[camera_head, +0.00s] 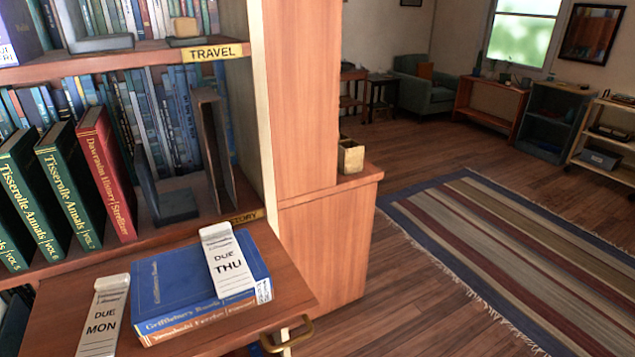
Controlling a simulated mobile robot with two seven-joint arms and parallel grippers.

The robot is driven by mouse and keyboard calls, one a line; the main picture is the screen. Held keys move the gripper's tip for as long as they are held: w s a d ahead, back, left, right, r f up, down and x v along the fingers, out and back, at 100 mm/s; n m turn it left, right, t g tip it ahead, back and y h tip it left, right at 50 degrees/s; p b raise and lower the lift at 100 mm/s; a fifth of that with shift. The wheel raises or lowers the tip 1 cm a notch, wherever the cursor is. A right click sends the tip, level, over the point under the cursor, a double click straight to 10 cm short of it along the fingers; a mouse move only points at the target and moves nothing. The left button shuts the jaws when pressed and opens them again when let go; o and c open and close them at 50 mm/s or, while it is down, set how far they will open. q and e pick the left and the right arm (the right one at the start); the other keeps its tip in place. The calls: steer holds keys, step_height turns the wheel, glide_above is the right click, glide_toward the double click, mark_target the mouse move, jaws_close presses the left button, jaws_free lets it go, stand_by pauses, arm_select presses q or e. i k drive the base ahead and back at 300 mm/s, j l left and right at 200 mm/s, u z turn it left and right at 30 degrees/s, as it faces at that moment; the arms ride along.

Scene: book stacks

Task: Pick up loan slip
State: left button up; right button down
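Two white loan slips show in the head view. One slip (225,262), marked "DUE THU", lies on top of a blue book (173,284), with its top end near the shelf edge. The other slip (102,318), marked "DUE MON", lies on the wooden pull-out board (60,293) to the left of the books. The blue book rests on an orange-brown book (200,321). Neither gripper is in view.
Above the board, a shelf holds green and red upright books (108,175) and a dark bookend (168,203). A brass handle (288,336) is on the board's front. The wooden cabinet side (325,240) stands right; open floor and a striped rug (500,250) lie beyond.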

mark_target(99, 339)
steer(key=u, duration=1.5)
